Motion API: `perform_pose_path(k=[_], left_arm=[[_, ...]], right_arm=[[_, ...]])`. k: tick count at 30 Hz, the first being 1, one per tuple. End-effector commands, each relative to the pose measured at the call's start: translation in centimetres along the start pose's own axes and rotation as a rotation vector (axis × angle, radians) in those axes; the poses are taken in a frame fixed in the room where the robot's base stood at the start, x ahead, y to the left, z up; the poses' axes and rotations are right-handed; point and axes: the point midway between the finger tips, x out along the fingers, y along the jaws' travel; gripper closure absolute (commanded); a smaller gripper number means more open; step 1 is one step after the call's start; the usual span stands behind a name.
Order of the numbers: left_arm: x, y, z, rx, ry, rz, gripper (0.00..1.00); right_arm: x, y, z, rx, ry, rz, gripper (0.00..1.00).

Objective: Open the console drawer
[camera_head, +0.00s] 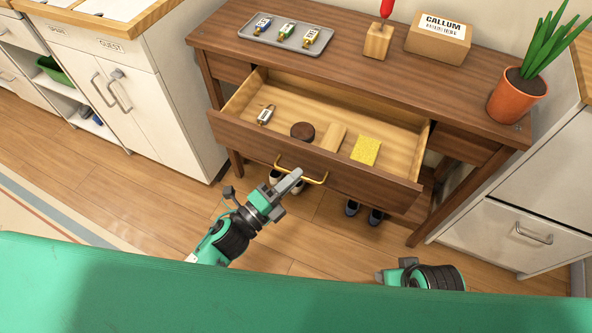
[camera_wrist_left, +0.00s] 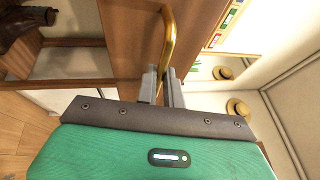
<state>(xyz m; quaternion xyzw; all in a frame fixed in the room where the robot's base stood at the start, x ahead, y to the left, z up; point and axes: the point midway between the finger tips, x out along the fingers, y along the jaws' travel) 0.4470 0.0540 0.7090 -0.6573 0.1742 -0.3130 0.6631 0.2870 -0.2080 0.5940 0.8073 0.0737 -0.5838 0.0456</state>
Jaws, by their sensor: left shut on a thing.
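The wooden console (camera_head: 350,62) stands against the wall. Its drawer (camera_head: 310,156) is pulled well out, and its inside shows. The brass handle (camera_head: 318,181) is on the drawer front. In the left wrist view the handle (camera_wrist_left: 168,40) runs down between the two fingers (camera_wrist_left: 162,84). My right gripper (camera_head: 385,277) shows only in part at the bottom of the head view, apart from the drawer; its jaws cannot be made out.
A tray (camera_head: 286,40), a box (camera_head: 438,38) and a potted plant (camera_head: 517,95) stand on top. Shoes (camera_head: 352,208) are below.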

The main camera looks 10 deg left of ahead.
Motion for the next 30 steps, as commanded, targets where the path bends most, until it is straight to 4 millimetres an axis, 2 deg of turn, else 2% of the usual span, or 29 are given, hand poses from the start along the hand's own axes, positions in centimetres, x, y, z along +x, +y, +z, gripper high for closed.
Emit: perform_pose_path(k=[9,10,13,25,30], left_arm=[[-0.1,0.0,0.0,0.000,-0.001,0.001,1.00],[-0.1,0.0,0.0,0.000,-0.001,0.001,0.87],[-0.1,0.0,0.0,0.000,-0.001,0.001,0.69],[-0.1,0.0,0.0,0.000,0.000,0.000,0.69],[-1.2,0.1,-0.1,-0.002,-0.001,0.002,0.69]], right_arm=[[-0.1,0.0,-0.1,0.000,0.005,0.000,0.39],[-0.1,0.0,-0.1,0.000,0.005,0.000,0.39],[-0.2,0.0,-0.1,0.000,0.006,0.000,0.39],[-0.2,0.0,-0.2,0.001,0.006,0.000,0.39],[-0.1,0.0,-0.1,0.001,0.005,0.000,0.39]])
